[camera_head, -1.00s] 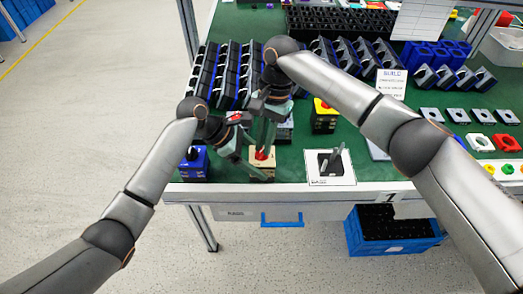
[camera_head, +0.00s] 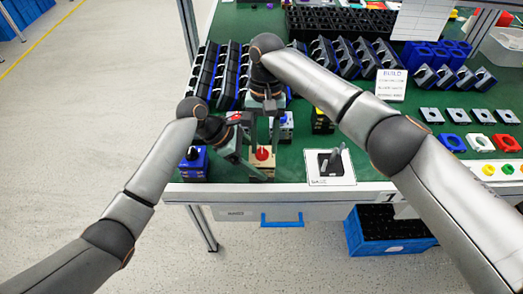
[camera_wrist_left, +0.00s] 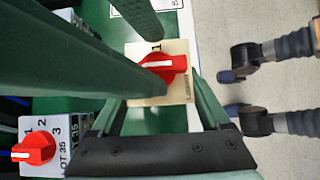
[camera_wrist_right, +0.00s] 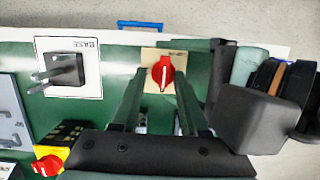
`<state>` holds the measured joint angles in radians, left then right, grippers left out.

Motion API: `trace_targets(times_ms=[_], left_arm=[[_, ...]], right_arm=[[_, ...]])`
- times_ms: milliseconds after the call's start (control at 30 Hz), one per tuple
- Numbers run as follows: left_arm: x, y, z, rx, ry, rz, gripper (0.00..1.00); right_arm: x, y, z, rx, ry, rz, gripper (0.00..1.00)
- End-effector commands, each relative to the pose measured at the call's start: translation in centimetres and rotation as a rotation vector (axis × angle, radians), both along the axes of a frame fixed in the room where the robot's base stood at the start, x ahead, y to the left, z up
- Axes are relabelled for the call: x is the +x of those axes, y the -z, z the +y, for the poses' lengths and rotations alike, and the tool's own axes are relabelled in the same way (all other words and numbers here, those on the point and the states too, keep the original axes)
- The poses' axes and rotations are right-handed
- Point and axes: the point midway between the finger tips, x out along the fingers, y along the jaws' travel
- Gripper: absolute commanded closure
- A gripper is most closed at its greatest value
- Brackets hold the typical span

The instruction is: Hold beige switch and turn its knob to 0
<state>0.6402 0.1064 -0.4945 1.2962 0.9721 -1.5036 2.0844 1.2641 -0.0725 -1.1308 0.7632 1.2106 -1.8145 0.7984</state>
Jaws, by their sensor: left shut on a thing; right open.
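The beige switch (camera_head: 262,173) stands near the table's front edge, with a red knob (camera_head: 263,154) on top. In the left wrist view the switch (camera_wrist_left: 176,93) sits between the fingers of my left gripper (camera_wrist_left: 160,88), which is shut on its body. A white line runs along the knob (camera_wrist_left: 160,64), and a "1" shows beside it. My right gripper (camera_head: 264,138) points down over the switch and is open. In the right wrist view the knob (camera_wrist_right: 163,73) shows between its fingertips (camera_wrist_right: 160,82), with gaps either side. The 0 mark is not legible.
A white "BASE" plate with a black fixture (camera_head: 330,164) stands right of the switch. A blue box with a dark knob (camera_head: 193,163) stands to the left. A yellow-black box (camera_head: 322,122) and a white switch with a red knob (camera_wrist_left: 34,150) are behind.

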Motion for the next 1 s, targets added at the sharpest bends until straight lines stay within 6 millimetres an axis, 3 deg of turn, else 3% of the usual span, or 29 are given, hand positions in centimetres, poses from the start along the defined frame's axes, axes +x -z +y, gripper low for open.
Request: trace_targets(times_ms=[700, 1000], left_arm=[[0.0, -0.1, -0.1, -0.003, 0.001, -0.002, 0.78], [0.0, -0.1, -0.1, -0.001, -0.001, -0.001, 0.78]], right_arm=[[0.0, -4.8, 0.0, 0.001, -0.001, 0.000, 0.55], [-0.1, -5.1, 0.1, 0.002, -0.001, 0.000, 0.55]])
